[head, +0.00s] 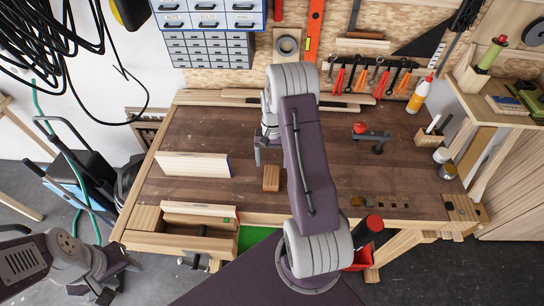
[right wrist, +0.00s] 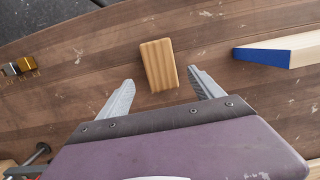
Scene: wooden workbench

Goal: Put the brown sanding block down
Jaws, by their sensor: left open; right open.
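The brown sanding block (head: 271,178) lies on the workbench top (head: 350,182), near its middle. In the right wrist view the block (right wrist: 159,65) rests on the dark wood, just beyond and between the two fingertips, with gaps on both sides. My right gripper (head: 265,153) is open and empty; in the right wrist view its fingers (right wrist: 160,82) stand apart and do not touch the block. In the head view my right arm hides part of the bench. My left gripper (head: 105,291) is off the bench at the lower left, open, with nothing seen in it.
A pale board with a blue end (head: 193,164) stands left of the block; its blue end (right wrist: 262,55) also shows in the right wrist view. A red-topped clamp (head: 371,138) is at the right. Bench around the block is clear.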

